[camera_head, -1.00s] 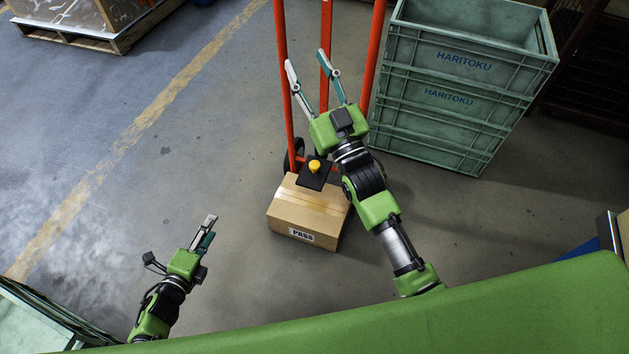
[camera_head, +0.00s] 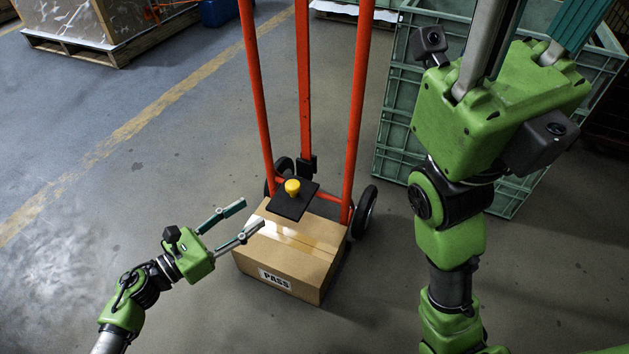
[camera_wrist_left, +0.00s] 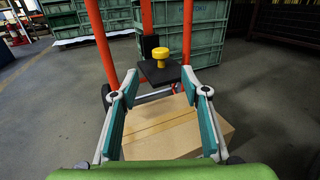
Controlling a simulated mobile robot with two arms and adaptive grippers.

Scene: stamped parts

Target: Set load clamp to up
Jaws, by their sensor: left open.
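The load clamp is a black plate (camera_head: 290,204) with a yellow knob (camera_head: 292,187) on a red hand truck (camera_head: 305,90). The plate sits low, at the top of a cardboard box (camera_head: 300,245) marked PASS. My left gripper (camera_head: 247,220) is open and empty, at the near left edge of the box and short of the knob. In the left wrist view the yellow knob (camera_wrist_left: 179,58) and black plate (camera_wrist_left: 163,71) show beyond and between the open fingers. My right gripper is raised close to the head camera at the right; its fingertips are cut off by the frame's top.
Green stacked crates (camera_head: 397,125) stand behind the right arm. A loaded pallet (camera_head: 105,45) is at the back left. The floor left of the hand truck is clear, with a yellow line (camera_head: 130,125).

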